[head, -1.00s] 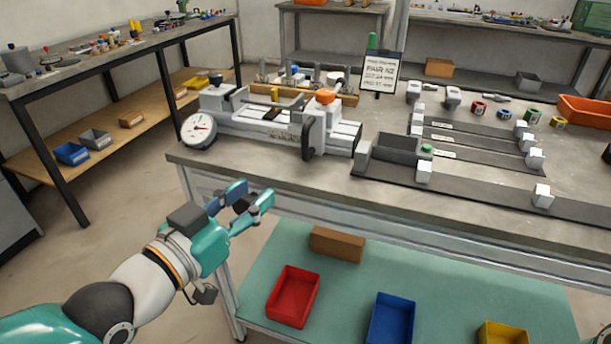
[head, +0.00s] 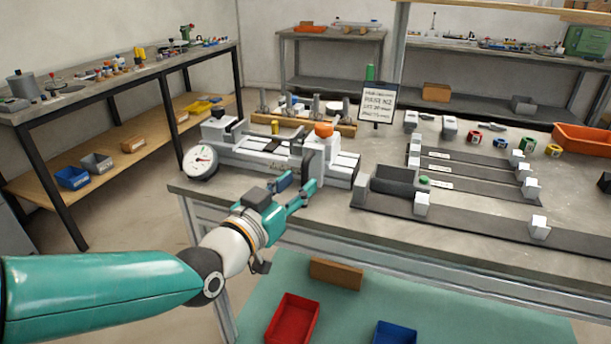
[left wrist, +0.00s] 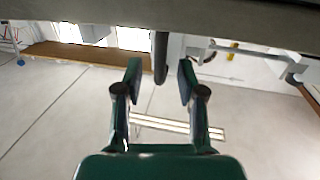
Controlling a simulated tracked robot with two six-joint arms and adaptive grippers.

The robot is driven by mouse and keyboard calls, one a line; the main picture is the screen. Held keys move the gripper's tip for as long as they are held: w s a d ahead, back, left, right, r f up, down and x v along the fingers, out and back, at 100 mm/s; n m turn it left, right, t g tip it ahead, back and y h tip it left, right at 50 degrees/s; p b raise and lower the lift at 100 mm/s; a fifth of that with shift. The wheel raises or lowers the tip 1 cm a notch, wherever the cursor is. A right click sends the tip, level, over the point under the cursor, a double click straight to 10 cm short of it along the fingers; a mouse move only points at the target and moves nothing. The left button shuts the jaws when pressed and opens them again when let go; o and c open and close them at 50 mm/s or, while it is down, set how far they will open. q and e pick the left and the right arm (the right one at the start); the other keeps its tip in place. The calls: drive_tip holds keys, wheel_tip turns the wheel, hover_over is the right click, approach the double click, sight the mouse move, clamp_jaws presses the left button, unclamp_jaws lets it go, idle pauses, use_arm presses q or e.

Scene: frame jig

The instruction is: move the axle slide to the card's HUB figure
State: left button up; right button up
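The axle slide (head: 322,148) is a pale block with an orange knob (head: 323,130) on the right part of the grey-white frame jig (head: 255,158). A round dial (head: 200,162) with a red needle sits at the jig's left end. The card (head: 377,103) stands upright behind it; its HUB figure is too small to read. My left gripper (head: 301,187) is open at the jig's front, just below the slide. In the left wrist view a dark upright bar (left wrist: 160,58), probably the slide's handwheel, stands between the fingers (left wrist: 160,66); contact cannot be told. My right gripper is out of view.
An orange tray (head: 583,137) is at the back right. Below, a green shelf holds a red bin (head: 293,318) and a blue bin (head: 396,334).

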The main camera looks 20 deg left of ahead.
sight(303, 179)
use_arm(q)
drive_tip(key=shift+x, duration=1.75)
clamp_jaws()
